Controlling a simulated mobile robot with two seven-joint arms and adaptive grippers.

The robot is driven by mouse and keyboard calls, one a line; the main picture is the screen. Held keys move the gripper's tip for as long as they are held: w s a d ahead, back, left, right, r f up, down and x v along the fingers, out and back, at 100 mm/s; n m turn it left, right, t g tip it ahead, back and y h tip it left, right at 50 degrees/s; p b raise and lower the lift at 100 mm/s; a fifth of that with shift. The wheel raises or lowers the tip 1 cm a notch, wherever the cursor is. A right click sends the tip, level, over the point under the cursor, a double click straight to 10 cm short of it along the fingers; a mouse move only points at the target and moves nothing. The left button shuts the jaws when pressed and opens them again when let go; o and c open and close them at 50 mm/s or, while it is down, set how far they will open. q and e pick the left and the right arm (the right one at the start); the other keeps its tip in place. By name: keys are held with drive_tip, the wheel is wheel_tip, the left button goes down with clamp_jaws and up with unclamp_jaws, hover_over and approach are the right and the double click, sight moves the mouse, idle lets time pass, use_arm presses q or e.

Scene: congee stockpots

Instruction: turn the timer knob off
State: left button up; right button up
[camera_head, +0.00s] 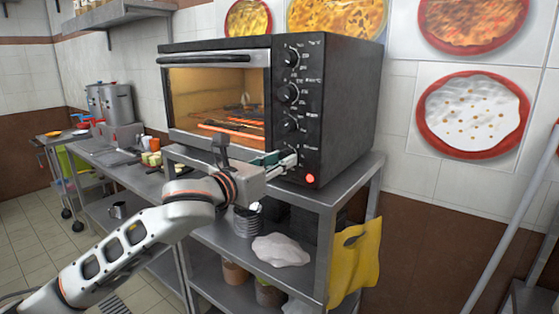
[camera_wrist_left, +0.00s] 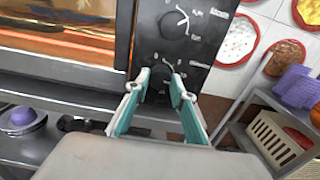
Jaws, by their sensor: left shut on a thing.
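The black oven (camera_head: 345,110) has a column of dark knobs on its front panel, with white markings. My left gripper (camera_head: 282,160) is at the lowest knob position, beneath the third knob (camera_head: 290,124). In the left wrist view my left gripper (camera_wrist_left: 161,82) has its two teal fingers on either side of a dark knob (camera_wrist_left: 160,77), which I take to be the timer knob. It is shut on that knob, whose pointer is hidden. The knob above (camera_wrist_left: 175,23) shows clear of the fingers. A red light (camera_head: 310,179) glows at the panel's bottom. My right gripper is not in view.
The oven stands on a steel shelf unit (camera_head: 325,198); its glass door is shut and its heating elements glow orange. A yellow cloth (camera_head: 355,262) hangs at the unit's right side. A counter with pots (camera_head: 112,103) runs along the left. Open tiled floor lies at the lower left.

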use_arm(q)
drive_tip(key=n+p, duration=0.2)
drive_tip(key=p, duration=0.2)
drive_tip(key=shift+r+p, duration=0.2)
drive_tip(key=shift+p, duration=0.15)
drive_tip(key=n+p, duration=0.1)
drive_tip(key=n, duration=1.7)
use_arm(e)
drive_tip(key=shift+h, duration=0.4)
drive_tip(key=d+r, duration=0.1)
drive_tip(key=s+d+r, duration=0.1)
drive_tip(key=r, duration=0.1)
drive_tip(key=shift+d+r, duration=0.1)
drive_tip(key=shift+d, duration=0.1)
use_arm(q)
drive_tip(key=shift+d+n, duration=0.1)
drive_tip(key=shift+n, duration=0.2)
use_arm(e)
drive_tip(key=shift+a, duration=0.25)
